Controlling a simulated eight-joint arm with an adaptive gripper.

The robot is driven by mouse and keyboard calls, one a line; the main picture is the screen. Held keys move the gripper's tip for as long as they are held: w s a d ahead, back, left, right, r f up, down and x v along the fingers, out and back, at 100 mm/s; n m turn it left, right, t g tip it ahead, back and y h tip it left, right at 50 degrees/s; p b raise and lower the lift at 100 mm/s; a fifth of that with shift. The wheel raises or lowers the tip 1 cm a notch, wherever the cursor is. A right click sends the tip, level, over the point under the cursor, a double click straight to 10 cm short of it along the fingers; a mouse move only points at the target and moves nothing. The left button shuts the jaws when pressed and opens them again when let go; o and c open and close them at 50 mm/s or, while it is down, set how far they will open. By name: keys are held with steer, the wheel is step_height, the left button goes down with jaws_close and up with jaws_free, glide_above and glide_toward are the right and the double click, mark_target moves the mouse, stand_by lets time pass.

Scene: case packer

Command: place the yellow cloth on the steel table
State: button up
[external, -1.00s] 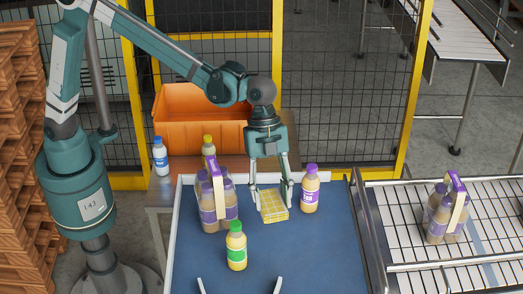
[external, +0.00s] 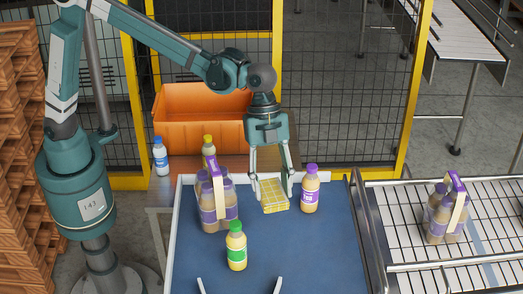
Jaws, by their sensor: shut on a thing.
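The yellow cloth (external: 272,198) looks like a folded, checked block. It is at the far side of the blue work surface (external: 300,250), between a bottle pack and a purple-capped bottle. My gripper (external: 272,192) points down with its fingers on either side of the cloth and is shut on it. I cannot tell whether the cloth is touching the surface or just above it. The steel table (external: 160,203) stands behind the blue surface, with bottles and an orange bin on it.
A pack of purple-labelled bottles (external: 217,205) is left of the cloth. A purple-capped bottle (external: 310,189) stands close on its right. A green-capped bottle (external: 236,247) is in front. The orange bin (external: 185,130), a white bottle (external: 160,157) and a yellow-capped bottle (external: 209,150) occupy the steel table.

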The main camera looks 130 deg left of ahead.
steer(key=s+a+n+y+b, duration=0.2)
steer(key=s+a+n+b, duration=0.25)
steer(key=s+a, duration=0.4)
steer(key=s+a+n+y+b, duration=0.25)
steer(key=s+a+n, duration=0.3)
steer(key=s, duration=0.55)
steer(key=s+a+n+y+b, duration=0.1)
steer(key=s+a+n+b, duration=0.4)
steer(key=s, duration=0.4)
step_height(320, 180, down, 21)
steer(key=a+p, duration=0.1)
steer(key=shift+f+n+g, duration=0.2)
steer(key=shift+n+g, duration=0.2)
steer(key=shift+w, duration=0.1)
steer(key=shift+f+b, duration=0.45)
steer(key=shift+f, duration=2.45)
steer(key=shift+f, duration=0.1)
steer(key=shift+f+b, duration=0.35)
steer(key=shift+f, duration=1.65)
steer(key=shift+f, duration=0.15)
